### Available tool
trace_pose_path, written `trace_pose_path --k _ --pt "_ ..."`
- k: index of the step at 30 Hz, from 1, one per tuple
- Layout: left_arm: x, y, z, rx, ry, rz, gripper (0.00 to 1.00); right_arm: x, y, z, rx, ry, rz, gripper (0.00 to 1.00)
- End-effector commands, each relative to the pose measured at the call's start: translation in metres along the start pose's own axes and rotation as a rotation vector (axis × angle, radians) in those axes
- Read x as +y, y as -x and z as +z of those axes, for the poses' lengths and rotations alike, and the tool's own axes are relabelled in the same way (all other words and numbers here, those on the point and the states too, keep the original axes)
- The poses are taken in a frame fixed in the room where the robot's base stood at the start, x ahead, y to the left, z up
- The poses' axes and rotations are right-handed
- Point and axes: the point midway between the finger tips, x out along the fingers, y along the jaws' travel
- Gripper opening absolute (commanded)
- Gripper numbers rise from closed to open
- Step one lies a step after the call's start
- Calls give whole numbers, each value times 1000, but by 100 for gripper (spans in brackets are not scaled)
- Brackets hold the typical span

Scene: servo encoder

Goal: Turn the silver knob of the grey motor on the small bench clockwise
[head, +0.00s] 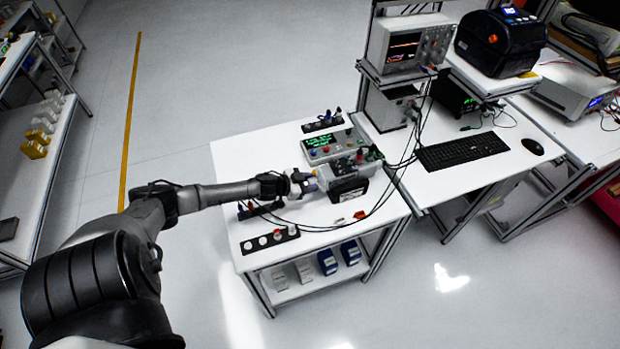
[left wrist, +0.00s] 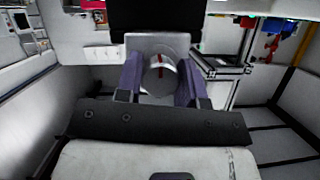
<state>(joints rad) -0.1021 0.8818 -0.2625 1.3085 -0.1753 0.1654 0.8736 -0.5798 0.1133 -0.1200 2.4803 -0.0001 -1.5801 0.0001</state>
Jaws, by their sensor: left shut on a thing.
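The grey motor (head: 342,169) with a black block (head: 349,189) at its front sits near the right edge of the small bench (head: 225,159). My left gripper (head: 311,182) reaches it from the left. In the left wrist view, the silver knob (left wrist: 160,78) faces me as a round disc with a dark red upright mark. The purple fingers of the left gripper (left wrist: 159,72) stand on both sides of the knob, shut on it. The grey motor plate (left wrist: 162,45) is right behind the knob. In the head view the gripper hides the knob. My right gripper is in neither view.
A control box (head: 330,146) with a green display stands behind the motor. Black cables loop over the bench. A dark strip (head: 270,240) with round pieces lies at the front left. A desk with a keyboard (head: 463,151) adjoins on the right. The bench's left part is mostly clear.

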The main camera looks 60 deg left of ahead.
Motion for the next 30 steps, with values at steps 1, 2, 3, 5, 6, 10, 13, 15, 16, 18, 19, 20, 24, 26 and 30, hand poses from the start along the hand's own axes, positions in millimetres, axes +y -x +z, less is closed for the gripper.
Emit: trace_pose_path --k 1,2,3,5,6,10,13,15,16,18,19,20,24,26,30 --pt "1 1 -2 2 -36 -18 12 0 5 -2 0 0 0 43" --pt "1 1 -2 2 -62 -28 12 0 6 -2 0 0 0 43" --pt "1 0 -2 3 -96 -43 12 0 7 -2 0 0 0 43" --pt "1 0 -2 3 -149 -65 12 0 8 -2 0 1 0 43" --pt "1 0 -1 3 -184 -80 12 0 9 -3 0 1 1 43" --pt "1 0 0 3 -299 -127 12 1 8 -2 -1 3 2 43" --pt "2 -1 1 4 -386 -164 12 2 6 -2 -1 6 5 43" --pt "1 -1 1 4 -448 -190 12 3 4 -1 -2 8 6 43" --pt "2 -1 1 4 -474 -201 12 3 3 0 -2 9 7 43" --pt "2 -1 2 5 -536 -226 12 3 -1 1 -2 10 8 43" --pt "2 -1 2 4 -563 -238 12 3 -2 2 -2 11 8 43" --pt "2 -2 2 4 -589 -249 12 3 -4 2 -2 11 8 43" --pt "2 -2 3 4 -711 -299 12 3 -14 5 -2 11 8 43" --pt "2 -2 4 4 -760 -319 12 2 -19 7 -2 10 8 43" --pt "2 -2 4 4 -869 -362 12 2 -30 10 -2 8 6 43"
